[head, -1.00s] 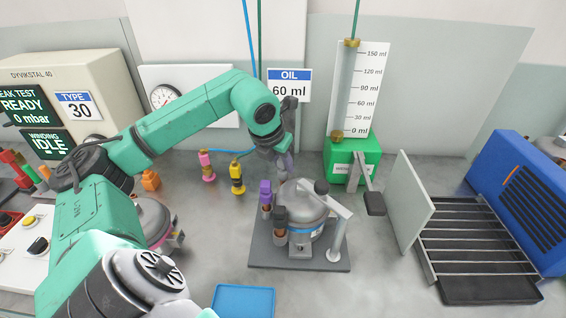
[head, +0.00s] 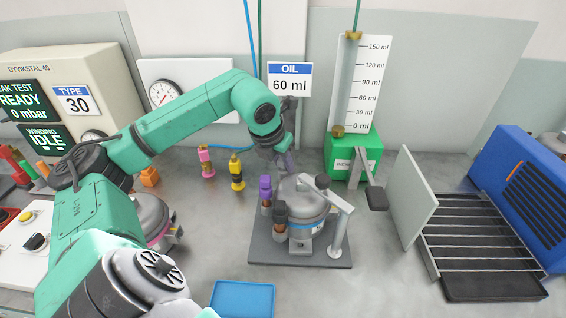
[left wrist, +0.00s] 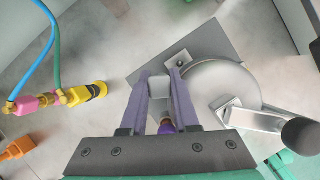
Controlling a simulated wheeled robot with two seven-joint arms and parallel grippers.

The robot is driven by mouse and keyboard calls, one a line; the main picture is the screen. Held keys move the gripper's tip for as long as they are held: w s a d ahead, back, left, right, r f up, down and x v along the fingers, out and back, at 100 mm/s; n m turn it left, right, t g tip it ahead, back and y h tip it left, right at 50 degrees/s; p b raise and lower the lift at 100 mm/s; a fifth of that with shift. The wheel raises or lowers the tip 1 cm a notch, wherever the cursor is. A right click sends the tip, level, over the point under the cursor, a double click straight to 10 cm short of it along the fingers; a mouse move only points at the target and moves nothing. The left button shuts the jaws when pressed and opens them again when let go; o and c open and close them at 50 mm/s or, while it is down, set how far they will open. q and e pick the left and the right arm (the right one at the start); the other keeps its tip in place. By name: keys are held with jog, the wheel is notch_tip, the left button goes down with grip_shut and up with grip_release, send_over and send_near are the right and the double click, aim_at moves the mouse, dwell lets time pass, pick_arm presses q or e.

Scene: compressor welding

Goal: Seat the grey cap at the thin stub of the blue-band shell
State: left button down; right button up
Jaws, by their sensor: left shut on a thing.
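The blue-band shell (head: 305,222), a grey domed vessel, stands upright on a dark plate (head: 262,248) under a clamp arm (head: 325,196). In the left wrist view my left gripper (left wrist: 160,84) is shut on the grey cap (left wrist: 159,87), beside the shell (left wrist: 225,85). I cannot make out the thin stub. My right gripper is not in view.
Pink (head: 207,163) and yellow (head: 237,174) couplers stand left of the plate. A green oil base (head: 345,160) with a gauge is behind right. A black rack (head: 480,235) with an upright panel (head: 413,198) is at right. A blue tray (head: 243,299) lies in front.

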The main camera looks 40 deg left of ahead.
pick_arm(q)
jog(key=c, duration=0.6)
grip_release()
jog(key=shift+s+r, duration=0.15)
jog(key=shift+r, duration=0.2)
jog(key=p+v, duration=0.2)
jog(key=v, duration=1.1)
jog(key=shift+s+d+r, duration=0.1)
jog(key=shift+s+r, duration=0.1)
jog(key=shift+r, duration=0.1)
